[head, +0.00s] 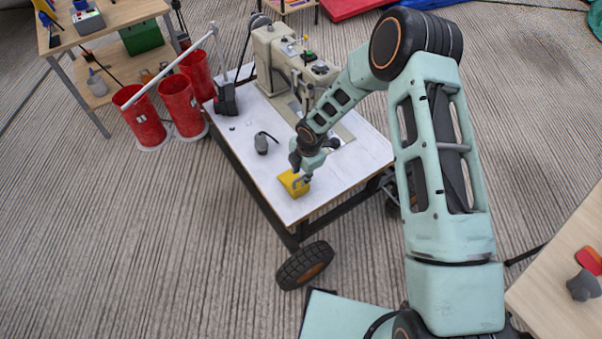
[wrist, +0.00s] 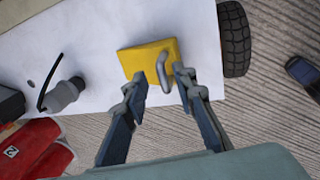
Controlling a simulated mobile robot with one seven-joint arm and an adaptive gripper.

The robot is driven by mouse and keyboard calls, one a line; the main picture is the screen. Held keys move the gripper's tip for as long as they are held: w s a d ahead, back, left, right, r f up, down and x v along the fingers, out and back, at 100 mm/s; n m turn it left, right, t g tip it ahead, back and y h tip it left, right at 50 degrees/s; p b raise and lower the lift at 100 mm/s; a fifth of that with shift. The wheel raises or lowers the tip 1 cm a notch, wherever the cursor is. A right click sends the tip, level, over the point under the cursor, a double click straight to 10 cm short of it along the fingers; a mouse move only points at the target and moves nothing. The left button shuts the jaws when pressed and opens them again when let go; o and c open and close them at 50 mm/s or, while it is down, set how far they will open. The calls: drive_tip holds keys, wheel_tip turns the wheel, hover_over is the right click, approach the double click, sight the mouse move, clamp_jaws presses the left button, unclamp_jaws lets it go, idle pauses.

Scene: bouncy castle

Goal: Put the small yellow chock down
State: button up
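The small yellow chock (head: 290,186) rests on the white top of the wheeled table (head: 349,179), near its front corner. It also shows in the wrist view (wrist: 133,62), a yellow block with a bent grey handle (wrist: 163,74). My gripper (head: 301,180) is right over the chock. In the wrist view its two fingers (wrist: 159,77) stand apart, one on each side of the handle, with visible gaps. The gripper looks open and holds nothing. In the head view the gripper partly hides the chock.
A beige sewing machine (head: 274,60) stands at the table's back. A grey tool with a black cord (head: 262,144) lies left of the chock. Red cylinders (head: 140,118) stand on the floor at left. A table wheel (head: 305,265) is below the front corner.

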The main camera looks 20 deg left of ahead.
drive_tip(key=shift+r, duration=0.1)
wheel_tip(320, 180, up, 12)
drive_tip(key=s+d+p, duration=0.1)
drive_tip(key=p, duration=0.1)
drive_tip(key=shift+s+d+f, duration=0.2)
drive_tip(key=shift+s+d, duration=0.05)
drive_tip(key=shift+d, duration=0.15)
